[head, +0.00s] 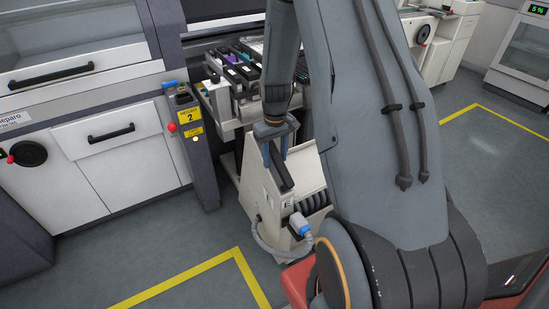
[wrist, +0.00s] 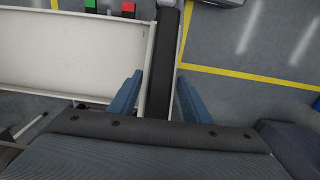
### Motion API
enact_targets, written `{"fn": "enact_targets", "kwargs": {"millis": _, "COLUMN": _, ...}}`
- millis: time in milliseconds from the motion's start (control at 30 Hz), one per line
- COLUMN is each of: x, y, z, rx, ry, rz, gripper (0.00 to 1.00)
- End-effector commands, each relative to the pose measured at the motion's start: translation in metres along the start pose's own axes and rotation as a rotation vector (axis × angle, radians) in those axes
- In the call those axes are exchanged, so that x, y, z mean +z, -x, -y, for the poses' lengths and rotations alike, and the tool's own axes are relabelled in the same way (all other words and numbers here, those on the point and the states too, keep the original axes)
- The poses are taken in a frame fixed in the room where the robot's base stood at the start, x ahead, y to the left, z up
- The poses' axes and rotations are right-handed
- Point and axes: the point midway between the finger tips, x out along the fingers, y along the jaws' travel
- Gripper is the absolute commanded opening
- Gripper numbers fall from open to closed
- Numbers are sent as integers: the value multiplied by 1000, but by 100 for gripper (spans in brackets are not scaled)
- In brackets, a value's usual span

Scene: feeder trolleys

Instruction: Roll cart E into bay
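Cart E (head: 270,205) is a beige cart with an "E" label, standing on the floor in front of the machine, in the middle of the head view. A dark handle bar (head: 284,176) runs along its sloping top; the bar also shows in the wrist view (wrist: 161,75). My gripper (head: 275,150) is over the handle's upper end, its blue fingers on either side of the bar. In the wrist view my gripper (wrist: 160,80) appears open, with a narrow gap beside the bar.
A grey hose and pale plug (head: 299,223) hang at the cart's front. Yellow floor lines (head: 230,258) mark clear floor to front left.

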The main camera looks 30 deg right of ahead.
Motion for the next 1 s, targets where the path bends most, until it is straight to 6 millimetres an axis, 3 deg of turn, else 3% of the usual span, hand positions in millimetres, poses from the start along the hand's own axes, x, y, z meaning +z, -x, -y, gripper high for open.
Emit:
{"fn": "enact_targets", "kwargs": {"millis": 267, "x": 1, "y": 4, "z": 0, "rx": 0, "ry": -1, "rz": 2, "gripper": 44}}
{"fn": "enact_targets", "kwargs": {"millis": 700, "x": -1, "y": 64, "z": 1, "rx": 0, "ry": 2, "rz": -1, "gripper": 44}}
{"fn": "enact_targets", "kwargs": {"millis": 1000, "x": 0, "y": 78, "z": 1, "rx": 0, "ry": 2, "rz": 2, "gripper": 44}}
